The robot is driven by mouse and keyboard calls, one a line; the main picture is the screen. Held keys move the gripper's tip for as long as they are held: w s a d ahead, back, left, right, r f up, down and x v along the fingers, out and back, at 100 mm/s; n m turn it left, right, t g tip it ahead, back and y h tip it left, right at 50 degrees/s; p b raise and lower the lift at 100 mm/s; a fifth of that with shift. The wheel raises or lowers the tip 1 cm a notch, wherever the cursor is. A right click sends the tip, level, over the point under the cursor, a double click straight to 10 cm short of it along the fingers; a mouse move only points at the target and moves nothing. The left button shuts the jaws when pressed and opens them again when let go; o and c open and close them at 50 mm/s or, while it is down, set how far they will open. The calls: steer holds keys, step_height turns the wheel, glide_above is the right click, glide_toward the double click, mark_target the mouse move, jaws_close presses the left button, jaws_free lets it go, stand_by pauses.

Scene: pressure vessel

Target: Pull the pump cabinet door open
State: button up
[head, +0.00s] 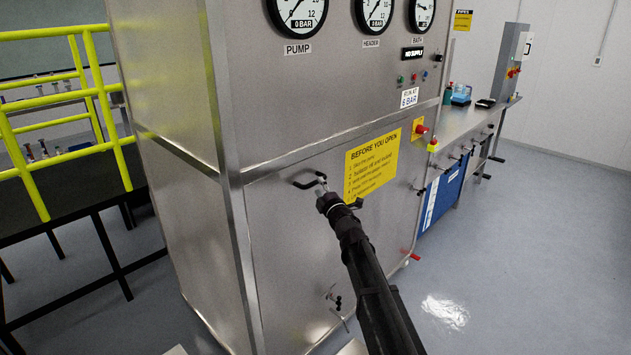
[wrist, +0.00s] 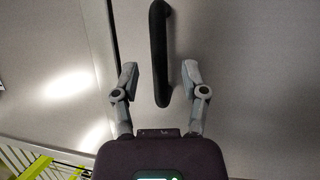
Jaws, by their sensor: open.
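The pump cabinet door (head: 285,240) is a grey steel panel below the gauges, and it looks closed. Its black bar handle (head: 305,182) sits near the panel's upper left. In the wrist view the handle (wrist: 160,50) runs up and down, with its lower end between my fingertips. My gripper (head: 322,185) is at the handle in the head view, partly covering it. In the wrist view my gripper (wrist: 160,83) is open, one finger on each side of the handle, with gaps on both sides. Whether the handle lies fully in the fingers' depth is unclear.
A yellow "BEFORE YOU OPEN" sign (head: 371,165) is on the cabinet right of the handle. Small valve fittings (head: 337,300) stick out low on the front. Yellow railings (head: 100,110) stand at left. The floor (head: 520,250) at right is clear.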

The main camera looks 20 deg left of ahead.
mark_target(317, 182)
steer(key=shift+x, duration=1.6)
jaws_close()
